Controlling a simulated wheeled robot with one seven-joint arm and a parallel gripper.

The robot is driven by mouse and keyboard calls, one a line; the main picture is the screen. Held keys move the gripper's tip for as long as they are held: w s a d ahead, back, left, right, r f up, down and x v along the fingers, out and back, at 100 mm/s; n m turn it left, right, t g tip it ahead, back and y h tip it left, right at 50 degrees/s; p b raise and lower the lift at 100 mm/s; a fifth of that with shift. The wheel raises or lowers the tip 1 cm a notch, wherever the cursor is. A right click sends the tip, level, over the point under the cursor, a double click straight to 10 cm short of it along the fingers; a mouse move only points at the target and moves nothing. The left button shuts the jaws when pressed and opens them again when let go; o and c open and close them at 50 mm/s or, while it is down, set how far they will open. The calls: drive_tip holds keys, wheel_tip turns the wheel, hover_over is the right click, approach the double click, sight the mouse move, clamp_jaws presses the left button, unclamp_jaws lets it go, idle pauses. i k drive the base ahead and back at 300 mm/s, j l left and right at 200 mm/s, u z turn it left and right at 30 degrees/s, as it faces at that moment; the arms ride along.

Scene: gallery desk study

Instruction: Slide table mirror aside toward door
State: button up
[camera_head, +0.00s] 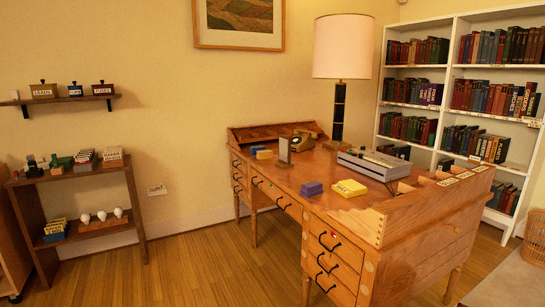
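What looks like the table mirror (284,153), a small upright panel with a greyish face on a low base, stands on the wooden desk (318,177). No door shows in this view. My gripper and arm are not in view.
A purple block (311,188), a yellow box (349,188), a grey device (374,164) and a tall lamp (343,48) also occupy the desk. Open floor (200,270) lies in front.

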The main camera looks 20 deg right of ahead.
sight(284, 142)
drive_tip(key=i+u, duration=0.3)
drive_tip(key=i, duration=2.2)
drive_tip(key=i+z, duration=0.1)
drive_tip(key=i, duration=0.55)
drive_tip(key=i+j, duration=0.15)
drive_tip(key=i, duration=0.45)
drive_tip(key=i+j+z, duration=0.15)
drive_tip(key=i, duration=0.5)
drive_tip(key=i+j+z, duration=0.25)
drive_tip(key=i, duration=0.2)
drive_tip(key=i+j+z, duration=0.15)
drive_tip(key=i+z, duration=0.15)
drive_tip(key=i, duration=0.2)
drive_tip(key=k+l, duration=0.1)
drive_tip(key=l, duration=0.25)
drive_tip(key=k+l, duration=0.1)
drive_tip(key=l, duration=0.2)
